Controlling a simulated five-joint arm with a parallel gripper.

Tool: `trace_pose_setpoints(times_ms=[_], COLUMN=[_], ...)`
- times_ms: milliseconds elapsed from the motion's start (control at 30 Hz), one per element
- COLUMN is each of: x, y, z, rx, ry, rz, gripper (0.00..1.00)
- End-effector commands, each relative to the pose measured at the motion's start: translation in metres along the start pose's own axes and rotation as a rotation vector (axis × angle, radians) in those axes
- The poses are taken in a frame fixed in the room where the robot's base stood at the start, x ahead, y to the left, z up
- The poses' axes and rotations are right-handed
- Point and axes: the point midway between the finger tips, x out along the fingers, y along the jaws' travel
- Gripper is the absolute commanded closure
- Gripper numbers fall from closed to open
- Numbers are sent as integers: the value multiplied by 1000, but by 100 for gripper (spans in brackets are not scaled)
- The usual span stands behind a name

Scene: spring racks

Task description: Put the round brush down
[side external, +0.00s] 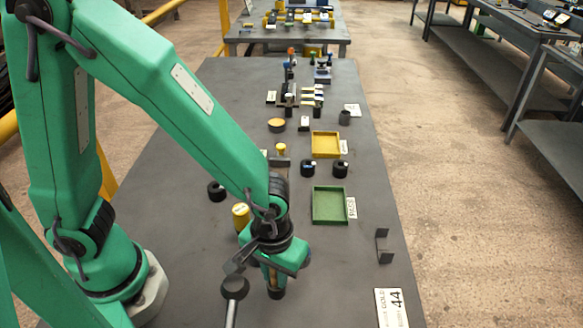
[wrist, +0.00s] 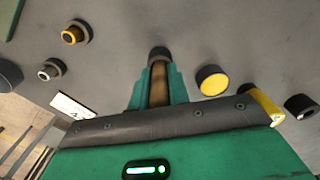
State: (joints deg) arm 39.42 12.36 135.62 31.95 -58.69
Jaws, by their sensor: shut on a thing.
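My gripper (side external: 276,274) points down over the near part of the dark grey table. It is shut on the round brush, whose dark round end (side external: 275,294) shows below the green fingers. In the wrist view the brush's tan-brown body (wrist: 158,86) sits between the fingers (wrist: 159,92), with its dark end pointing away from the camera. The brush looks roughly upright. I cannot tell whether its dark end touches the table. Most of its body is hidden by the fingers.
A yellow-topped cylinder (side external: 241,216) stands just behind and left of my gripper. A green tray (side external: 315,206), a yellow tray (side external: 326,144) and black round holders (side external: 340,169) lie farther back. A dark bracket (side external: 383,246) stands right. Table between gripper and bracket is clear.

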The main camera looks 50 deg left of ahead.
Motion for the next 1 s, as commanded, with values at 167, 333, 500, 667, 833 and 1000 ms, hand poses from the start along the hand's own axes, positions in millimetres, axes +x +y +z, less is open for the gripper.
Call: trace_pose_setpoints(times_ms=[167,333,500,667,833,1000], x=[0,2,3,3,3,-1], y=[0,0,0,0,0,0], z=[0,0,0,0,0,0], rx=[0,0,0,0,0,0], ry=[0,0,0,0,0,1], rz=[0,-1,-1,0,0,2], gripper=[100,100,64,60,60,60])
